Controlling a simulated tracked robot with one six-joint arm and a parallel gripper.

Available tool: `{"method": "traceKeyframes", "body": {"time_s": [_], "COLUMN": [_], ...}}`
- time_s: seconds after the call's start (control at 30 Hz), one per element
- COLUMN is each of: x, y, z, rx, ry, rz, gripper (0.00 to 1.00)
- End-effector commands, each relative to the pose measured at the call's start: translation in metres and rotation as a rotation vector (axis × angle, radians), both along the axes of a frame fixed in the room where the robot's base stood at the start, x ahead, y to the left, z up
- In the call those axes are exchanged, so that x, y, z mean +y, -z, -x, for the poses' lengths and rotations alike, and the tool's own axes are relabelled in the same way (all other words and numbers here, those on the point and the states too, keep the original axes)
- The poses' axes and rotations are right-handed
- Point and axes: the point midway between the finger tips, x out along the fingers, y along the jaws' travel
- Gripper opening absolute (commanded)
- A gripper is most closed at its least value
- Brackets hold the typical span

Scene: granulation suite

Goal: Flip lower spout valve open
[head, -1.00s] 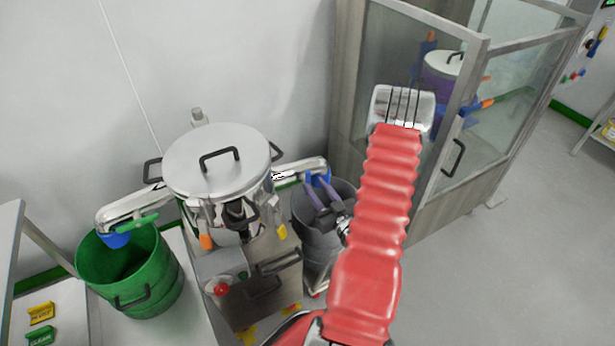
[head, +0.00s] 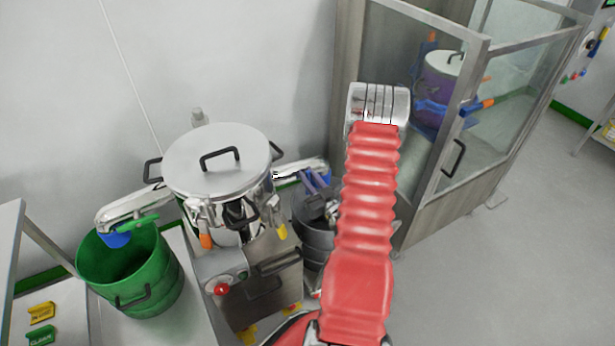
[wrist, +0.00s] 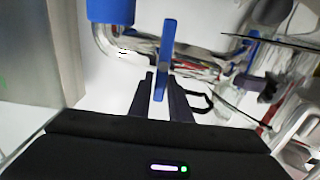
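The steel vessel (head: 215,163) has a spout on each side. The right spout (head: 296,168) ends in a blue cap (head: 318,172), which shows large in the wrist view (wrist: 110,10). A blue bar-shaped valve handle (wrist: 167,45) stands beside this spout's pipe. My gripper (wrist: 163,82) has its dark fingers on either side of the handle's near end, apart; I cannot tell if they touch it. In the head view my gripper (head: 318,187) is at the right spout, partly hidden by my red arm. The left spout (head: 133,203) has a green handle (head: 137,223).
A grey bin (head: 313,238) stands below the right spout. A green bucket (head: 130,273) stands below the left spout. A glazed enclosure (head: 470,130) is close to the right of my arm. Open floor lies at the lower right.

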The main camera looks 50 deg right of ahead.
Motion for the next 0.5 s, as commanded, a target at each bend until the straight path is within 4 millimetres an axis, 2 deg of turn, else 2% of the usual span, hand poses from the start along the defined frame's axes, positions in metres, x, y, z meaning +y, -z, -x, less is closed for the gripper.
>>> {"method": "traceKeyframes", "body": {"time_s": [0.23,0.5], "x": [0.0,0.0005], "y": [0.0,0.0001], "z": [0.0002,0.0002], "rx": [0.0,0.003], "ry": [0.0,0.0], "rz": [0.0,0.01], "gripper": [0.0,0.0]}}
